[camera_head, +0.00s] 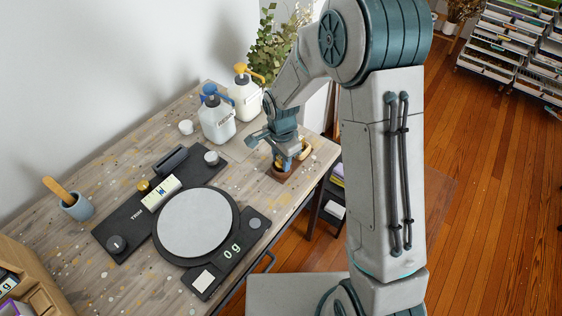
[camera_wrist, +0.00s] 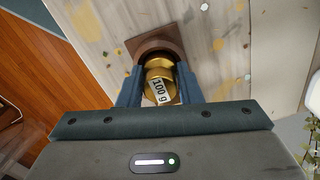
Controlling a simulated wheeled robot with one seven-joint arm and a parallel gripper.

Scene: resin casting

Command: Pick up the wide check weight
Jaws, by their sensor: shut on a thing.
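The brass check weight (camera_wrist: 158,84), with a white label reading 100 g, sits between the two blue fingers of my gripper (camera_wrist: 158,80) in the wrist view. The fingers are shut on its sides. Its far end is over or in the round dark opening of a brown block (camera_wrist: 172,36); I cannot tell whether it is clear of it. In the head view my gripper (camera_head: 283,158) points down at the brown block (camera_head: 288,175) near the table's right edge. The weight is mostly hidden there by the fingers.
A black scale with a round grey plate (camera_head: 195,222) reads 0 g. Behind it lies a dark tray with a small brass piece (camera_head: 143,186). Pump bottles (camera_head: 217,120) stand behind my gripper. A cup (camera_head: 76,206) with a wooden stick stands at the left.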

